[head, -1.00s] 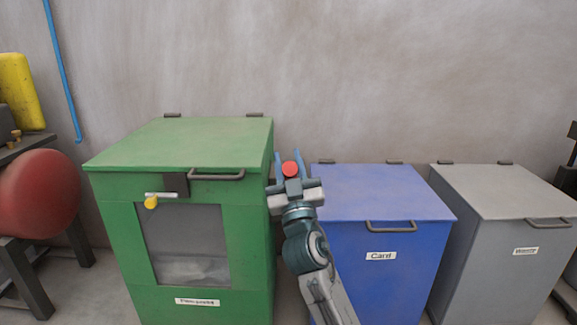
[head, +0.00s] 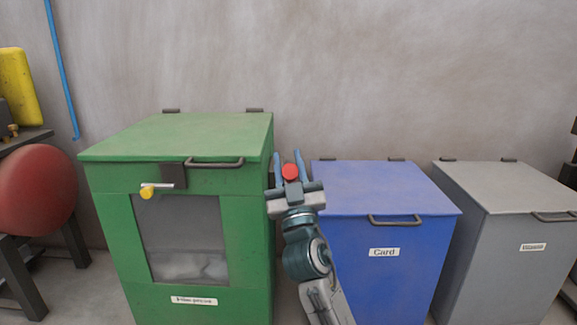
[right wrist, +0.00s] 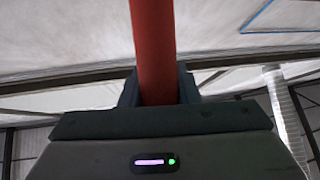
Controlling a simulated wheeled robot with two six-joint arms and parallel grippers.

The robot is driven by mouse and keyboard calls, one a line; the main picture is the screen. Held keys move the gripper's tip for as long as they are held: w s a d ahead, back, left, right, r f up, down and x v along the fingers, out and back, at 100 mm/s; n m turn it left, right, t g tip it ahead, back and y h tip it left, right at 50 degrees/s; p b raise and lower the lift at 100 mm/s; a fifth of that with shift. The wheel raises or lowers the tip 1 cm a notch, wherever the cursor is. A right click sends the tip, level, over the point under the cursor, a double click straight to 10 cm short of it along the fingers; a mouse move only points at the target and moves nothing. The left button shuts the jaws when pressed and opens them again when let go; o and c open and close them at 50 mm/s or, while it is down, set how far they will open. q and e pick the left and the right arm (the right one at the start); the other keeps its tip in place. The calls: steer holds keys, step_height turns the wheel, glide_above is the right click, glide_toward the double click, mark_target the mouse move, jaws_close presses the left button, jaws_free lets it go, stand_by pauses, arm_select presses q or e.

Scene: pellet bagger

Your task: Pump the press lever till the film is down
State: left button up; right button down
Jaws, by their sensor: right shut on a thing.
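The green film press (head: 252,225) stands left of centre in the head view. Its front window (head: 180,225) shows pale crumpled film (head: 188,267) low inside, with dark empty space above it. The red end of the press lever (head: 290,172) shows beside the press's right side. My right gripper (head: 289,170) is shut on this lever, its fingers on either side of it. In the right wrist view the lever is a red bar (right wrist: 153,45) between the fingers. The rest of the lever is hidden in the head view. My left gripper is out of view.
A yellow-knobbed latch (head: 148,192) and a dark handle (head: 215,164) are on the press front. A blue Card bin (head: 385,285) stands close to my right arm, and a grey bin (head: 500,270) is further right. A red drum (head: 38,190) is at far left.

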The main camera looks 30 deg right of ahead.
steer(key=shift+f, duration=0.1)
stand_by(0.5)
steer(key=c, duration=1.1)
jaws_free()
steer(key=shift+s, duration=0.1)
steer(key=b+v, duration=0.3)
steer(key=v, duration=0.7)
steer(key=shift+s+f, duration=0.2)
steer(key=shift+f, duration=0.1)
steer(key=shift+a, duration=0.15)
